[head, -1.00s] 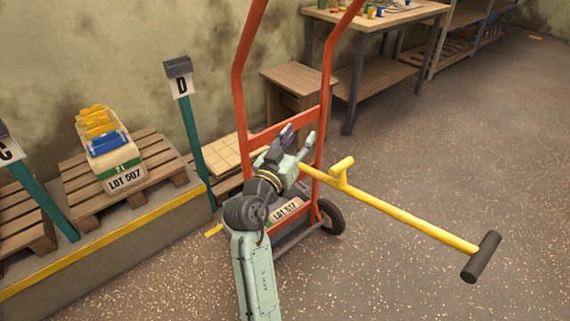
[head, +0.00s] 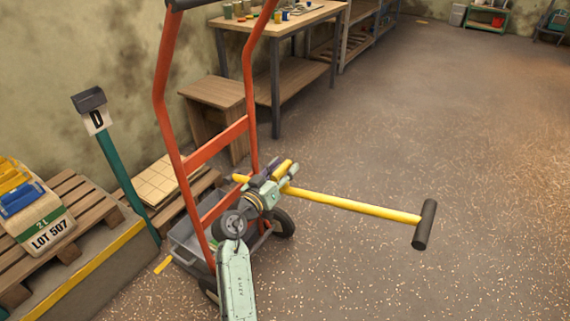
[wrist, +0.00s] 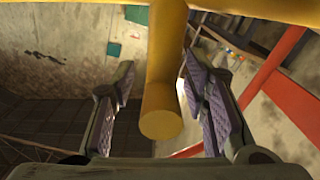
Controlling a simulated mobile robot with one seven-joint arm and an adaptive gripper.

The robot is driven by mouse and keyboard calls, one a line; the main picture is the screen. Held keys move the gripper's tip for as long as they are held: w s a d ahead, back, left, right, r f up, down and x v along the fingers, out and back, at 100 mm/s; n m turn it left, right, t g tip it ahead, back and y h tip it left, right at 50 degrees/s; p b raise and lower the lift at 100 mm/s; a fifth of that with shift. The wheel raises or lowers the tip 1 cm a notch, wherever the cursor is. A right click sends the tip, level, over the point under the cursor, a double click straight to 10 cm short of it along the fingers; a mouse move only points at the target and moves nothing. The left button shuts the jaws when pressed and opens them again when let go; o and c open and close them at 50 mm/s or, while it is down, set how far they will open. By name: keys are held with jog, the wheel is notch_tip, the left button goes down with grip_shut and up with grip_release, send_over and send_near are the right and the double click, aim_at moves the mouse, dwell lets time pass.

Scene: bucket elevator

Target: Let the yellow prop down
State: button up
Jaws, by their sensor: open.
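The yellow prop (head: 355,205) is a long bar with a black cross-grip at its right end. It sticks out to the right from the orange hand truck (head: 163,105), slightly tilted down, its black end clear of the truck. A short yellow stub (head: 283,169) rises from the bar. My gripper (head: 282,171) is at this stub. In the wrist view the prop's bar (wrist: 225,8) crosses the top, and the stub (wrist: 160,118) lies between my two open fingers (wrist: 160,85), with gaps visible on both sides. My arm partly hides the truck's lower part.
A pallet with a LOT 507 sack (head: 45,235) stands on a yellow-edged ledge at left, beside the teal D post (head: 125,175). A wooden stool (head: 215,105) and workbench (head: 290,15) stand behind the truck. The floor at right is open.

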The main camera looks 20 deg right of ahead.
jog(key=shift+w+d, duration=0.45)
jog(key=shift+d, duration=0.1)
jog(key=shift+c, duration=0.5)
grip_shut()
